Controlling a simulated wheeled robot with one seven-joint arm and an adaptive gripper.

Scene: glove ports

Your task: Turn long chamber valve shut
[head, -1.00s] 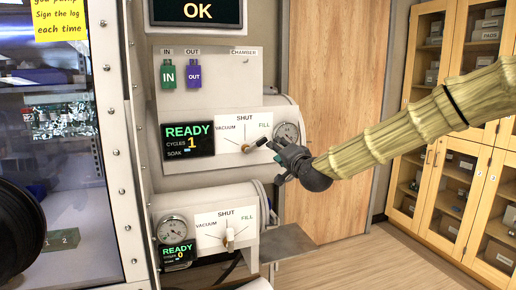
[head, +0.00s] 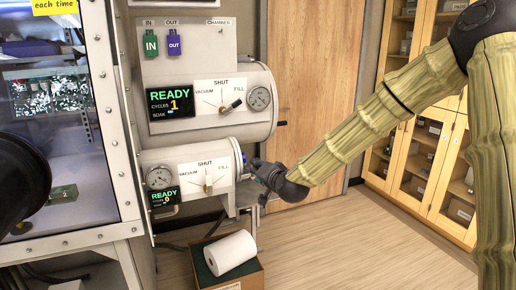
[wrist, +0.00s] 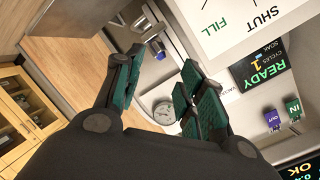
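Two white cylindrical chambers stand one above the other in the head view; no label shows which is the long one. The upper chamber's valve (head: 230,106) has a black-tipped lever pointing up and right, toward FILL. The lower chamber's valve (head: 208,184) has a pale lever standing about upright, in line with SHUT. My gripper (head: 254,172) is just right of the lower chamber's end, touching neither lever. In the wrist view my gripper (wrist: 163,62) is open, with nothing between its fingers.
The upper display (head: 170,102) reads READY, cycles 1; the lower display (head: 165,197) reads READY, cycles 0. Round gauges (head: 259,98) sit beside the dials. Floor to the right is clear.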

